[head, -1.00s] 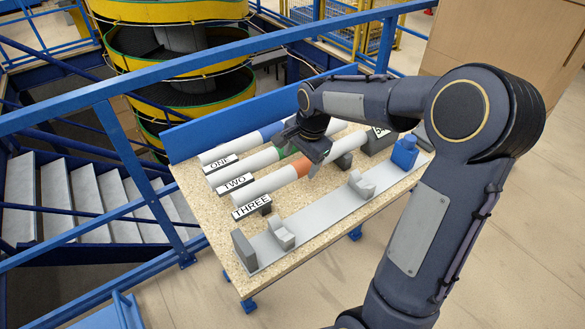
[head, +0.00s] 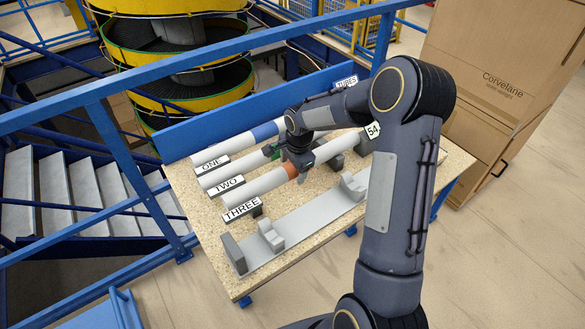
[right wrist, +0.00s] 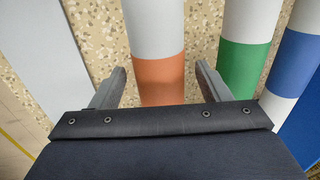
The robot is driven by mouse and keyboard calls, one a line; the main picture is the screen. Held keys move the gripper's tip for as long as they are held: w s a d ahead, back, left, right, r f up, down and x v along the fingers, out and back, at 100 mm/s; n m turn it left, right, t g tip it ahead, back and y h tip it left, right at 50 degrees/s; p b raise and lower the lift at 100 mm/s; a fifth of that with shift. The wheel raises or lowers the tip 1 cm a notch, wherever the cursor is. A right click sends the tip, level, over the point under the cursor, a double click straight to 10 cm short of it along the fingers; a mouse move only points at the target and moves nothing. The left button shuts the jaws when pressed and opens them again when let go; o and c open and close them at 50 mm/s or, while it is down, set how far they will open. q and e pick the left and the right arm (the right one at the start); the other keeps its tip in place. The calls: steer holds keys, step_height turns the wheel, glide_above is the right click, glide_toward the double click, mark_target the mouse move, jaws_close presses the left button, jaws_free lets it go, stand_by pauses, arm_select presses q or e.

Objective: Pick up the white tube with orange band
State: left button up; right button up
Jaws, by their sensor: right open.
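The white tube with orange band (head: 262,186) lies in the row nearest me, by the label THREE (head: 241,209). My right gripper (head: 299,168) is over its orange part, open and empty. In the right wrist view, the orange band (right wrist: 160,75) runs between the two spread fingers (right wrist: 160,84), with a finger on each side of it. How far the fingertips reach down beside the tube is hard to tell. My left gripper is not in view.
Parallel white tubes with a green band (right wrist: 241,68) and a blue band (head: 265,131) lie beside it. A grey rack with cradles (head: 305,228) is empty at the front. A blue board (head: 220,118) edges the speckled table (head: 215,250) at the back.

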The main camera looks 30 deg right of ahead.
steer(key=c, duration=1.1)
